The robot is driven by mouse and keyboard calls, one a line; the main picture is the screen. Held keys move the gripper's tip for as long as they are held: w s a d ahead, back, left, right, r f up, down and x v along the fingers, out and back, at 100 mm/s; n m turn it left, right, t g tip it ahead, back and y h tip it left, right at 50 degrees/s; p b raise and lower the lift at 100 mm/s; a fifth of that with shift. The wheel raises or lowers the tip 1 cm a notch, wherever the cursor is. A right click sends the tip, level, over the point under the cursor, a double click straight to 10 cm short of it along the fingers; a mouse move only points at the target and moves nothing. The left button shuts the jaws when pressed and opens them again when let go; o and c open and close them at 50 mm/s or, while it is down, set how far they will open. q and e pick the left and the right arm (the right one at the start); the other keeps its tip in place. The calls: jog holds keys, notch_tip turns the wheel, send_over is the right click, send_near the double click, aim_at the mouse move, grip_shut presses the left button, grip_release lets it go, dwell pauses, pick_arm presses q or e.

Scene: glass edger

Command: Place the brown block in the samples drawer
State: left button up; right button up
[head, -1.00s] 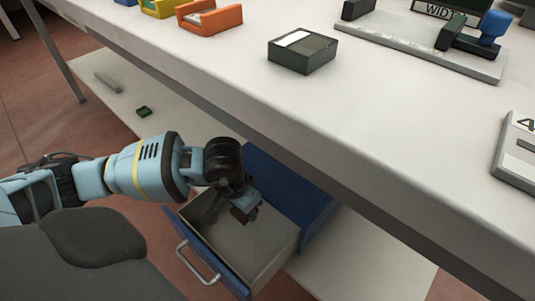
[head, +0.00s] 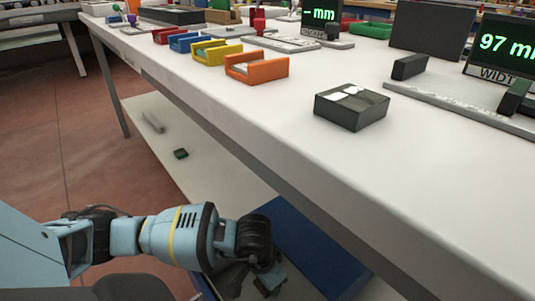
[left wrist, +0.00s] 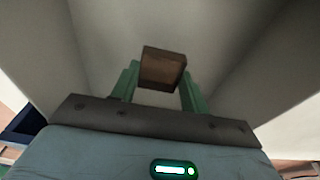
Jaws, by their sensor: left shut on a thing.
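The brown block (left wrist: 163,68) sits between the two green fingers of my left gripper (left wrist: 160,90) in the left wrist view. The gripper is shut on it. Pale drawer walls and floor surround the block there, and I cannot tell whether it touches the floor. In the head view my left gripper (head: 268,279) points down into the open drawer (head: 207,287), low in the picture, and the block cannot be made out. The drawer is cut off by the bottom edge and partly hidden by my arm. My right gripper is out of view.
The blue drawer cabinet (head: 315,245) stands under the white worktable (head: 260,110), whose edge runs close above my arm. A dark box (head: 352,108) and orange (head: 257,69), yellow and blue bins stand on top.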

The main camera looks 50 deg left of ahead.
pick_arm(q)
notch_tip(320, 180, down, 4)
jog(key=shift+b, duration=0.7)
jog(key=shift+f, duration=0.15)
jog(key=o, duration=1)
jog(key=shift+o, duration=0.2)
